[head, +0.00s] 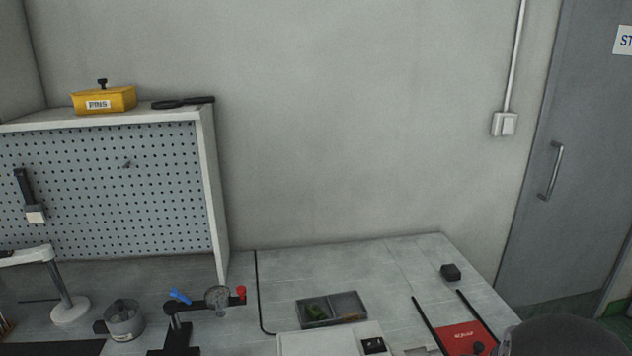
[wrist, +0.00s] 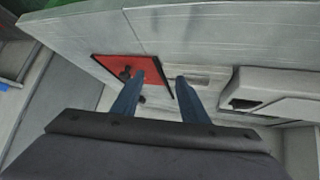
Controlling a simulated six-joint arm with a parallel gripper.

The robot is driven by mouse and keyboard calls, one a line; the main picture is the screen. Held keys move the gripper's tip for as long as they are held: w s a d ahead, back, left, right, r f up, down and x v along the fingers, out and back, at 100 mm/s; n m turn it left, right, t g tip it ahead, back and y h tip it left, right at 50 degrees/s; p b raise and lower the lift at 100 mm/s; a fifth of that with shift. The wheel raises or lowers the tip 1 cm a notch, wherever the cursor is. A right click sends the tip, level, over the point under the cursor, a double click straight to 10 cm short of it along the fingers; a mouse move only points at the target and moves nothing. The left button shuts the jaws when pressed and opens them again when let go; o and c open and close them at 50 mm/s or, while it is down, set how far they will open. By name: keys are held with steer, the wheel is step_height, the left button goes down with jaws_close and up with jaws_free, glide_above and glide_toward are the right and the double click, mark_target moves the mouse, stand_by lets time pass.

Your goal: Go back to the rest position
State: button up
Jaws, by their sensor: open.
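My gripper (wrist: 160,82) shows in the wrist view with its two blue fingers apart and nothing between them. The fingers point towards the worktop. The left finger partly covers a red panel (wrist: 112,67) with a small dark knob on it. The gripper's fingers do not show in the head view. A dark rounded shape at the bottom right of the head view may be part of my arm.
The worktop (head: 400,262) holds a divided tray (head: 333,309), a white machine (head: 310,344), a red plate (head: 468,337) between dark rails and a small black block (head: 450,272). A pegboard (head: 110,190) stands at left. A grey door (head: 570,170) is at right.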

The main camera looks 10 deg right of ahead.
steer(key=s+a+r+g+p, duration=0.1)
steer(key=a, duration=0.3)
steer(key=s+a+r+n+g+y+p, duration=0.1)
steer(key=a, duration=0.3)
steer(key=s+a+r+g+p, duration=0.1)
steer(key=s+a, duration=0.1)
steer(key=a, duration=0.1)
steer(key=shift+a+g+y, duration=0.3)
steer(key=shift+a+g, duration=0.1)
steer(key=s+a+r+n+g+y+p, duration=0.1)
steer(key=s+a+g, duration=0.1)
steer(key=s+a, duration=0.3)
steer(key=s+a+r+n+g+y+p, duration=0.1)
steer(key=s+a+r+g+p, duration=0.1)
steer(key=s+a, duration=0.3)
steer(key=shift+a+r+g, duration=0.25)
steer(key=shift+a+g, duration=0.05)
steer(key=shift+a, duration=0.85)
